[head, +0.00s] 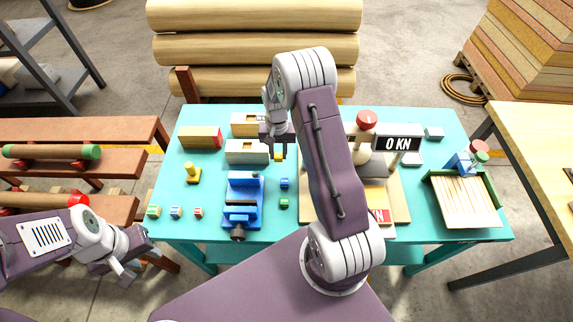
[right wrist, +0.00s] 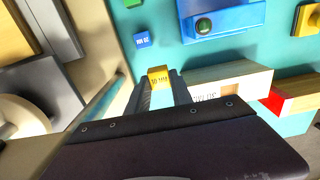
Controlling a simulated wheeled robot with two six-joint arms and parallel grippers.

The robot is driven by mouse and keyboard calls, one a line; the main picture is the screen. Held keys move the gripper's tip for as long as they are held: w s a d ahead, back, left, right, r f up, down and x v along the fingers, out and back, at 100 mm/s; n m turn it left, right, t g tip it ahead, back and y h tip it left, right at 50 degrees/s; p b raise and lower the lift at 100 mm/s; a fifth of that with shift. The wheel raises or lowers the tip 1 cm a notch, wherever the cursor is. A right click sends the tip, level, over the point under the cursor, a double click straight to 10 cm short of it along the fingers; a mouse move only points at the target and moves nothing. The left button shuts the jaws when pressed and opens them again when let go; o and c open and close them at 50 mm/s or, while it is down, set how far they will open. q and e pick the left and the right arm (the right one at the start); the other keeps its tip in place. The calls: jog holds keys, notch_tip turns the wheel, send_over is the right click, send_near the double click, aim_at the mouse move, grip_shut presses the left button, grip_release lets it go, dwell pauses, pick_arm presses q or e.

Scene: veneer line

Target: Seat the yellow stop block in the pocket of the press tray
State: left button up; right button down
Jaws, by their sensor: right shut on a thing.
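The yellow stop block (head: 279,155) is in my right gripper (head: 278,150), which is shut on it above the teal table, just right of the pale wooden boxes. In the right wrist view the yellow block (right wrist: 158,76) sits between the two fingertips, with dark lettering on its face. The press with a "0 KN" display (head: 398,143) stands right of my right arm on a tan base (head: 399,205). My arm hides part of the press; I cannot make out the tray's pocket. My left gripper (head: 128,268) is empty with fingers apart, off the table's front left.
A blue vise (head: 243,190) stands left of small blue (head: 285,183) and green (head: 284,203) cubes. A green-edged tray of slats (head: 465,202) is at the right.

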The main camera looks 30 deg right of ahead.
aim_at(280, 173)
jog(key=shift+f, duration=4.75)
jog(key=c, duration=1.1)
grip_release()
jog(key=shift+c, duration=0.2)
